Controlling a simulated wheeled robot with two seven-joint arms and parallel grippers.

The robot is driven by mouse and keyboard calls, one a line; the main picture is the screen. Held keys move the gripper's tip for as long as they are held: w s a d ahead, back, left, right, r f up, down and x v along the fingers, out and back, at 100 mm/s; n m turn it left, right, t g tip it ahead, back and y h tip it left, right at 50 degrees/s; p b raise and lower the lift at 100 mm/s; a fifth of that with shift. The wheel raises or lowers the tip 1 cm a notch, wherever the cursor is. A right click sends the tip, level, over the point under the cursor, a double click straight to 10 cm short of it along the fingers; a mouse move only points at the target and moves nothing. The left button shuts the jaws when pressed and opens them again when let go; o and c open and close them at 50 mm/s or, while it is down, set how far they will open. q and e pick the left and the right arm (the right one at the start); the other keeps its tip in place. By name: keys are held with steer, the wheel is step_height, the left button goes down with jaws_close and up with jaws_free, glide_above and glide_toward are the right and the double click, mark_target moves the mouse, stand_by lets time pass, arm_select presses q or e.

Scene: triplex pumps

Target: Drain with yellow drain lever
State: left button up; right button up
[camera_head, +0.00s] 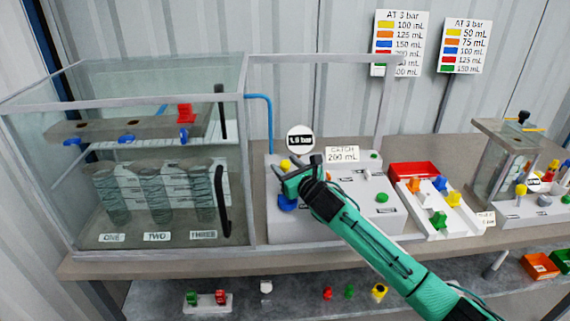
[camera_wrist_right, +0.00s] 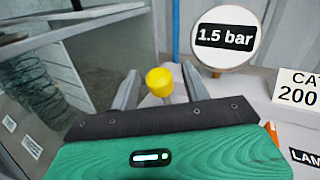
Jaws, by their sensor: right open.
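The yellow knob (camera_head: 285,165), which looks like the drain lever, stands on the grey pump panel (camera_head: 318,226). In the right wrist view the yellow knob (camera_wrist_right: 160,82) sits between the two fingers of my right gripper (camera_wrist_right: 164,88), with gaps on both sides. My right gripper (camera_head: 297,164) is open and apart from the knob. The lower part of the lever is hidden behind the gripper body. A round gauge (camera_head: 300,139) behind it reads 1.5 bar in the right wrist view (camera_wrist_right: 229,36). My left gripper is not in view.
A glass tank (camera_head: 75,215) with several cylinders stands left of the panel. A blue knob (camera_head: 287,203) sits just below my right gripper. A "CATCH 200 mL" sign (camera_head: 342,154) stands to the right. A white tray (camera_head: 408,208) of coloured parts and a red bin (camera_head: 413,170) lie further right.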

steer(key=shift+w+a, duration=0.2)
steer(key=shift+w, duration=0.15)
